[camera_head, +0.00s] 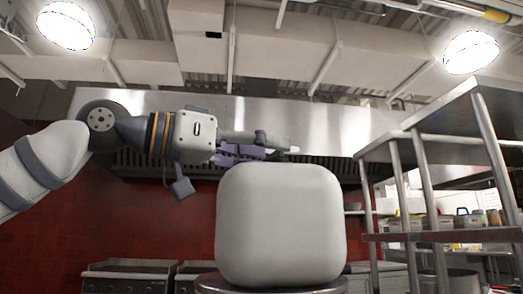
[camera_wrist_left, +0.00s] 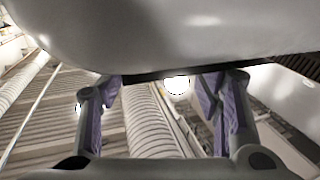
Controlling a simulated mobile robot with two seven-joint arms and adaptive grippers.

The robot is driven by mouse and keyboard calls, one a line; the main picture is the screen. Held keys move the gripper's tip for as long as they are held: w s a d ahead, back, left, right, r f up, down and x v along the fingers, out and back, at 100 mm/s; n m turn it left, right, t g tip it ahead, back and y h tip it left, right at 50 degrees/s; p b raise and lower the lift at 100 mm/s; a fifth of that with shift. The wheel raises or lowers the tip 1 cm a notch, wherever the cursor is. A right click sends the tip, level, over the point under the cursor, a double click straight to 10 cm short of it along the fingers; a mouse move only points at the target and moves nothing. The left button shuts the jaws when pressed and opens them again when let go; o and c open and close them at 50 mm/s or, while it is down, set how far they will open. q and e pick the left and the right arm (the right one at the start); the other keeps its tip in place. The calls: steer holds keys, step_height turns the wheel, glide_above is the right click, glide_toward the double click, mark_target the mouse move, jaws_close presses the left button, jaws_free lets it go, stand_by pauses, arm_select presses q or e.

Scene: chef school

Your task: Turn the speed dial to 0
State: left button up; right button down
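A large pale, rounded body (camera_head: 281,225) stands close in front of me in the head view; it may be the appliance with the speed dial. I see no dial or markings on the side facing me. My left gripper (camera_head: 272,147) is level, just above its top edge, fingers pointing right. In the left wrist view its two purple-padded fingers (camera_wrist_left: 168,88) are spread apart with nothing between them. A smooth pale surface (camera_wrist_left: 190,35) fills the top of that view, close to the fingertips; I cannot tell whether they touch. My right gripper is out of view.
A steel shelf rack (camera_head: 440,237) with containers stands at the right. A long steel hood (camera_head: 320,124) spans the red tiled wall (camera_head: 110,225) behind. Stoves (camera_head: 125,275) stand low at the back left.

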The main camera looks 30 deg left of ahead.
arm_select(q)
steer(key=v, duration=1.2)
